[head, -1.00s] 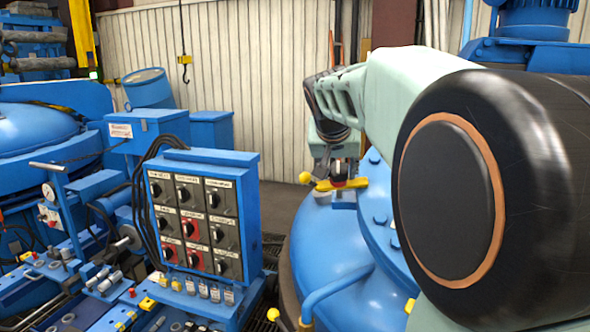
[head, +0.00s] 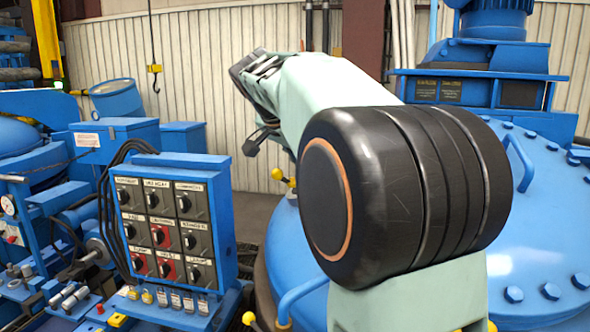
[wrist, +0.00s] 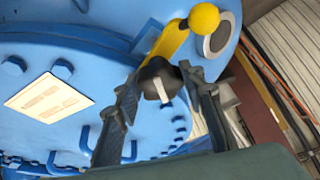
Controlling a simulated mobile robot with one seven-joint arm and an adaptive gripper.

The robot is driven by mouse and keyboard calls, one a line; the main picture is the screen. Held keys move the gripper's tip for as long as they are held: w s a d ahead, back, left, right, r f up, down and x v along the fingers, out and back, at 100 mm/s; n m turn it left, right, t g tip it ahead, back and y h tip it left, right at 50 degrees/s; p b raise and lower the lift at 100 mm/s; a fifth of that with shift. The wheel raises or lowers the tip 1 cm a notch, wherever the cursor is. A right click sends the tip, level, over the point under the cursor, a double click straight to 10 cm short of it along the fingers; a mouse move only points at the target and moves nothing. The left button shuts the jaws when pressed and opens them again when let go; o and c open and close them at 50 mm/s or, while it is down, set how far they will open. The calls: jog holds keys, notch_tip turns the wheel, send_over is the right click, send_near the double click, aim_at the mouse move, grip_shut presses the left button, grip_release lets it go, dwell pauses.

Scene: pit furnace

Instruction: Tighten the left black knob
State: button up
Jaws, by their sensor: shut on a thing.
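My gripper (head: 262,138) is up in the air in the head view, right of the control panel and in front of the pale wall. In the wrist view its two fingers (wrist: 160,90) are shut on a black knob (wrist: 153,76) with a short pale stud or mark on its face. The knob shows between the fingertips, with the blue furnace lid (wrist: 60,135) behind it. I cannot tell from the head view what lies between the fingers, and I see no seat touching the knob.
A blue panel (head: 227,205) with several black and red switches stands left of the arm. A lever with a yellow ball (wrist: 204,18) lies behind the knob in the wrist view; yellow balls (head: 277,174) also show below the gripper. A hook (head: 155,80) hangs at the back.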

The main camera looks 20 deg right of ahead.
jog(key=m, duration=0.2)
jog(key=m+g+p, duration=0.1)
jog(key=m, duration=0.1)
jog(key=m+g+p, duration=0.1)
jog(key=shift+w+r+m, duration=0.2)
jog(key=shift+r+m, duration=0.05)
jog(key=shift+m, duration=0.15)
jog(key=m+g+p, duration=0.1)
jog(key=m+p, duration=0.1)
jog(key=shift+m, duration=0.3)
jog(key=shift+w+m+g+p, duration=0.1)
jog(key=shift+m+g+p, duration=0.4)
jog(key=shift+m+p, duration=0.5)
jog(key=shift+f+m, duration=0.1)
jog(key=shift+m, duration=0.3)
jog(key=o, duration=1.2)
jog(key=shift+c, duration=0.2)
